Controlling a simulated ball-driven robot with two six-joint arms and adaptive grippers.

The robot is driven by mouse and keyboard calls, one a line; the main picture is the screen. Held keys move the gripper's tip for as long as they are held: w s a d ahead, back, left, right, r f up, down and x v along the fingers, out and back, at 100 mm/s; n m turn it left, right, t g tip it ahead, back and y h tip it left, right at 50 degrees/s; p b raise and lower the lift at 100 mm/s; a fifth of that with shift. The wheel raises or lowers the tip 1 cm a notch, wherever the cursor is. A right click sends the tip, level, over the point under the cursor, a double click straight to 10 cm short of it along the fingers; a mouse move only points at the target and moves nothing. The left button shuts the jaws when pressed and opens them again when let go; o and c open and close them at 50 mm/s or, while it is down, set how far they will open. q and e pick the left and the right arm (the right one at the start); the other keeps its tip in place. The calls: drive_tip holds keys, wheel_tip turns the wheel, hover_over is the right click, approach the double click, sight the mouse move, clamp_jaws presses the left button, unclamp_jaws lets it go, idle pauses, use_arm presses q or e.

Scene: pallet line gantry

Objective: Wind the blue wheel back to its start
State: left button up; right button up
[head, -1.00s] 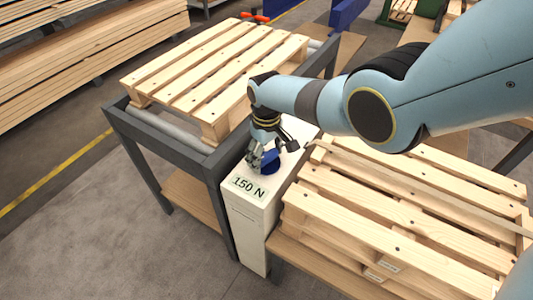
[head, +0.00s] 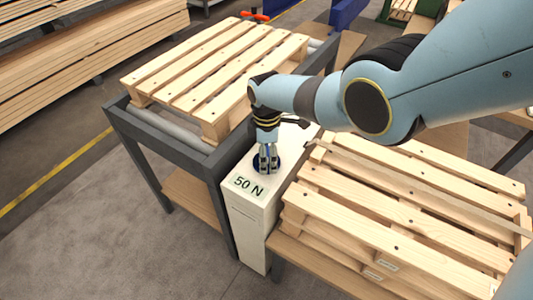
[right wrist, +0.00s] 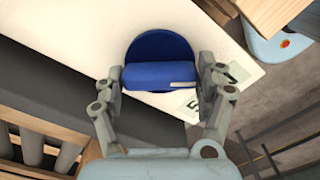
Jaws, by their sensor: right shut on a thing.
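The blue wheel (right wrist: 160,50) is a round knob with a raised blue bar (right wrist: 160,76) across it, on top of a narrow white box (head: 245,210). In the head view the wheel (head: 256,161) is partly hidden by my right gripper (head: 267,168). The gripper points down at it. In the right wrist view the two fingers (right wrist: 159,82) stand at either end of the bar, shut on it. A label on the box top reads 50 N (head: 248,186). My left gripper is not in view.
A pallet (head: 215,65) lies on a grey roller frame (head: 165,135) left of the box. Stacked pallets (head: 400,210) stand close on the right. Stacked timber (head: 90,50) is at the far left. Open floor (head: 120,240) lies at front left.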

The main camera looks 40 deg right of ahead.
drive_tip(key=n, duration=0.5)
drive_tip(key=shift+w+n, duration=0.1)
drive_tip(key=shift+n, duration=0.2)
drive_tip(key=n, duration=0.4)
drive_tip(key=shift+n, duration=0.6)
drive_tip(key=o, duration=1.2)
drive_tip(key=shift+c, duration=0.2)
drive_tip(key=shift+r, duration=0.15)
wheel_tip(320, 180, up, 12)
